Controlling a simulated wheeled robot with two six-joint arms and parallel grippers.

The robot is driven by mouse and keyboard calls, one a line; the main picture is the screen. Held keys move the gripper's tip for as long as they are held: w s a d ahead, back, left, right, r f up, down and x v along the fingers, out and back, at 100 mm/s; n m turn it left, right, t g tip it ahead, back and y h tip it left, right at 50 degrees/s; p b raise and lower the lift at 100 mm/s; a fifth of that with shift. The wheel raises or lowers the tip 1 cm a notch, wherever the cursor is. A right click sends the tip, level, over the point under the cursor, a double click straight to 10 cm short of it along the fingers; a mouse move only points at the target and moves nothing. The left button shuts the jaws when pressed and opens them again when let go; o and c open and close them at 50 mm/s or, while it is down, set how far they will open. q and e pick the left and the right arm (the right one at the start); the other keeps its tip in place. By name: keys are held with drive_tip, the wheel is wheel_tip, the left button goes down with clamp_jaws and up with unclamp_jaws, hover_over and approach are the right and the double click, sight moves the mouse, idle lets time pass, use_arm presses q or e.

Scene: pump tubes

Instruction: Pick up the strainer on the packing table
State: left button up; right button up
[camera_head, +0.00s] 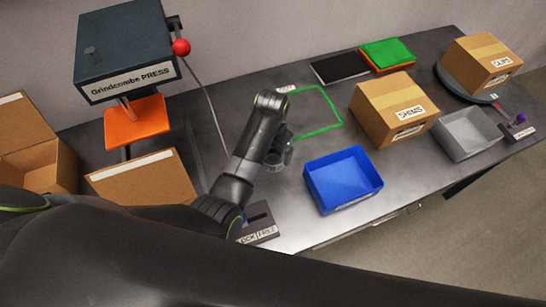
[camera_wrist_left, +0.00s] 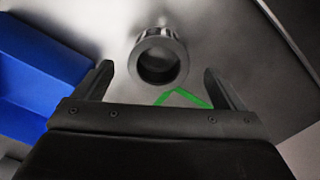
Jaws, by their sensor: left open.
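The strainer appears to be the short grey metal cylinder with a dark round opening (camera_wrist_left: 158,57) in the left wrist view. It stands on the packing table (camera_head: 229,128), just beyond and between my fingertips, with no visible contact. In the head view a small grey round shape (camera_head: 274,165), partly hidden by my left arm, seems to be the same thing. My left gripper (camera_head: 285,150) is open, and its two fingers (camera_wrist_left: 158,78) are apart with nothing between them. My right gripper is not in view.
A blue bin (camera_head: 344,181) stands right of my left gripper. A green outline (camera_head: 340,122) marks the table behind it. A SHIMS carton (camera_head: 393,108) and grey bin (camera_head: 467,134) stand farther right. The press (camera_head: 125,50) and open cartons (camera_head: 140,180) are at left.

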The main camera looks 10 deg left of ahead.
sight(273, 155)
use_arm(q)
drive_tip(key=shift+f, duration=0.45)
wheel_tip(273, 155, down, 4)
drive_tip(key=shift+d+r+p, duration=0.1)
drive_tip(key=shift+p, duration=0.35)
drive_tip(key=shift+f, duration=0.4)
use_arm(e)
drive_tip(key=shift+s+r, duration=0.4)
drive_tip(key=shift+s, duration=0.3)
use_arm(q)
drive_tip(key=shift+c, duration=0.3)
drive_tip(key=c, duration=1)
drive_tip(key=shift+w, duration=0.1)
drive_tip(key=shift+c, duration=0.6)
drive_tip(key=shift+r, duration=0.15)
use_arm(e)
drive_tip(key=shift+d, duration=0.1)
